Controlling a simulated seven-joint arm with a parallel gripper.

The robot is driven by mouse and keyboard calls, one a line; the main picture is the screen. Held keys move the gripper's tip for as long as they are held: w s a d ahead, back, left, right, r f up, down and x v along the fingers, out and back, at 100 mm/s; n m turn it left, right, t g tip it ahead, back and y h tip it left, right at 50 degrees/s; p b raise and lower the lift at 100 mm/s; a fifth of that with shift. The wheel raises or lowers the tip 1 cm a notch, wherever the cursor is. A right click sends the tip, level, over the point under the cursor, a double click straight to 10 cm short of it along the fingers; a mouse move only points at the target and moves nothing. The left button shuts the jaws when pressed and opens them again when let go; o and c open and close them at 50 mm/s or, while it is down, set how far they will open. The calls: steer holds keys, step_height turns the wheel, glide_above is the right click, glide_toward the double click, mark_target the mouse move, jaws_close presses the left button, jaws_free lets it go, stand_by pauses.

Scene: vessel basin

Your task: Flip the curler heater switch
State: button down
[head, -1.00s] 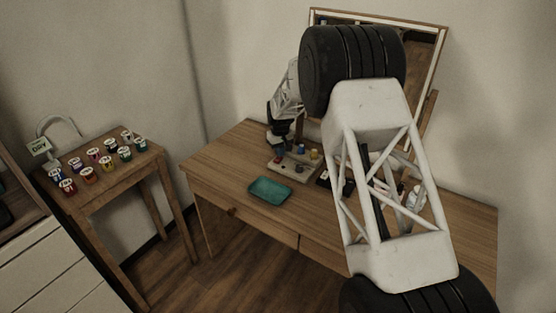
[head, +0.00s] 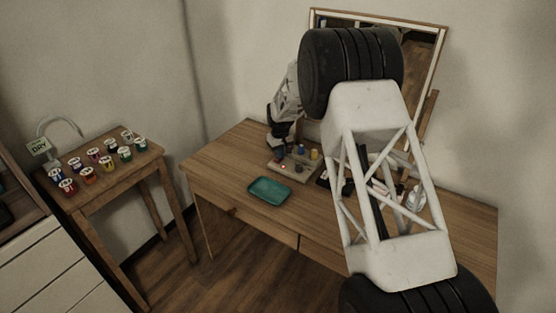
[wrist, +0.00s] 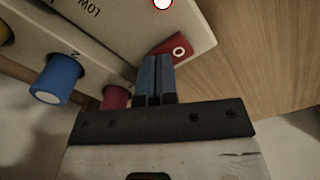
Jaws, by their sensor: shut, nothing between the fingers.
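The curler heater is a beige block (head: 307,168) on the wooden vanity; its top also fills the upper left of the wrist view (wrist: 120,40), with part of a "LOW" label. A red rocker switch (wrist: 176,50) marked "O" sits near its edge. My gripper (wrist: 154,60) is shut and empty, its blue fingertips at the left side of the switch and hiding part of it. I cannot tell whether they touch it. A round indicator (wrist: 163,3) glows white with a red rim; it shows as a bright red-white dot in the head view (head: 283,166).
Blue (wrist: 58,78) and dark red (wrist: 116,97) pegs stand close to my fingers. A teal tray (head: 269,190) lies in front of the heater, and a mirror (head: 425,50) stands behind. A side table at left holds several small labelled pots (head: 89,175).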

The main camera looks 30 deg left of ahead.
stand_by(0.3)
steer(key=shift+r, duration=3.45)
